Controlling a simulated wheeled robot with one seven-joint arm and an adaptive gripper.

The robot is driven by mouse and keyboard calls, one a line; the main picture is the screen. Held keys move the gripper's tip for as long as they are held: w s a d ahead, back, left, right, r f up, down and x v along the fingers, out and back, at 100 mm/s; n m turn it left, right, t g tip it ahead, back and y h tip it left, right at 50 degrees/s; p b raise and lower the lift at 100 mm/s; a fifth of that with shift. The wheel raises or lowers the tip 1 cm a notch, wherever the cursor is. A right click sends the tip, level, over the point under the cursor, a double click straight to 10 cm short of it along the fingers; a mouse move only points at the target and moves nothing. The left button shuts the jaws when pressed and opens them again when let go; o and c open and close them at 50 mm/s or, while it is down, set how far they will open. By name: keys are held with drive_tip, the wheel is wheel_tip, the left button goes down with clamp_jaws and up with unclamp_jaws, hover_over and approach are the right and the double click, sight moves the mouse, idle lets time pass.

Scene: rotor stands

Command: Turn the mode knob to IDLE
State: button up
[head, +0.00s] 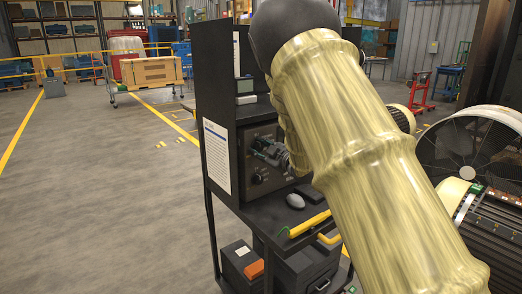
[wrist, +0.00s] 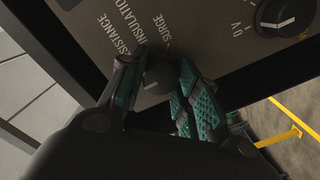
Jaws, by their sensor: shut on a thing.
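The dark mode knob (wrist: 158,74) is on the grey panel (wrist: 110,28), with the labels RESISTANCE, INSULATION and SURGE printed around it. A pale pointer mark shows on the knob's face. I cannot read an IDLE label. My gripper (wrist: 157,84) has its teal-padded fingers on either side of the knob and is shut on it. In the head view my gripper (head: 269,151) is at the panel (head: 262,134) inside the dark cabinet, and my arm hides the panel's right side.
A second knob (wrist: 285,12) sits up and right of the gripper in the wrist view, near a 0 V mark. Open floor (head: 95,210) is at left.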

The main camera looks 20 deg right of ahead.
drive_tip(key=o, duration=1.1)
drive_tip(key=shift+c, duration=0.2)
drive_tip(key=shift+s, duration=0.1)
drive_tip(key=v, duration=1.2)
drive_tip(key=shift+a, duration=0.15)
